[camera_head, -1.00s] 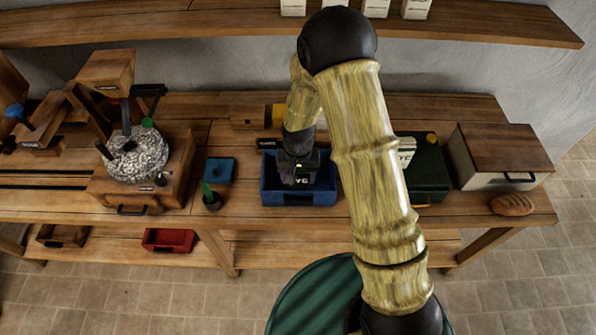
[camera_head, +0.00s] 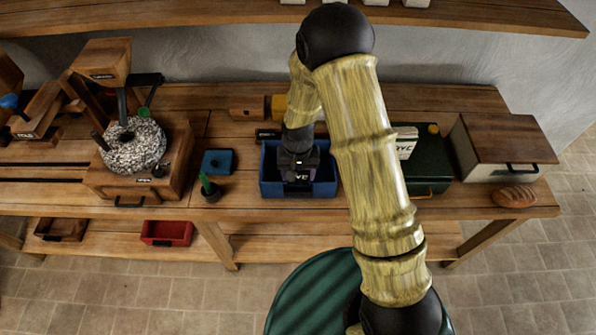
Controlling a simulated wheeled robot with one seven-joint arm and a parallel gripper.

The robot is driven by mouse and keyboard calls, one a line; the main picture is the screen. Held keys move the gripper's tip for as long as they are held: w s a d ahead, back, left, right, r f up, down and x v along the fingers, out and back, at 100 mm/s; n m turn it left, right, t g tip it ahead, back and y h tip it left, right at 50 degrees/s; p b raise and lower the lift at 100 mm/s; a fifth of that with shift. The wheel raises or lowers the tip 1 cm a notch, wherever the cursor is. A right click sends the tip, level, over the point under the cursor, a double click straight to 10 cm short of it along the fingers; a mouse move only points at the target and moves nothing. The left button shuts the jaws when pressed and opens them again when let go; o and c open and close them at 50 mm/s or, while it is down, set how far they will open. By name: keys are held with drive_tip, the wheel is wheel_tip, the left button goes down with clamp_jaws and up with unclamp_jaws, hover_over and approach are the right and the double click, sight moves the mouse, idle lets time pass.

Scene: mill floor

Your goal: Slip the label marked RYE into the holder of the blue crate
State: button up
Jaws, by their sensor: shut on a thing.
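The blue crate (camera_head: 328,190) stands on the workbench below my arm. My gripper (camera_head: 298,172) points down over the crate, within its outline in the camera_head view. It is shut on a small dark label (camera_head: 301,180); pale lettering shows on it, only partly readable, with the fingers covering part. The crate's holder cannot be made out, and I cannot tell whether the label touches the crate. A white card (camera_head: 405,142) with letters like RYE or RYC shows at the dark green box, partly behind my arm.
The dark green box (camera_head: 430,172), a wood-lidded bin (camera_head: 497,174) and a loaf (camera_head: 515,196) are to the right. A red tray (camera_head: 167,233) sits on the lower shelf.

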sight(298, 184)
drive_tip(key=shift+f+b, duration=1.45)
drive_tip(key=shift+f, duration=0.7)
drive_tip(key=o, duration=1.1)
wheel_tip(298, 184, up, 18)
drive_tip(key=b, duration=0.3)
drive_tip(key=shift+f+b, duration=0.25)
drive_tip(key=shift+b, duration=0.15)
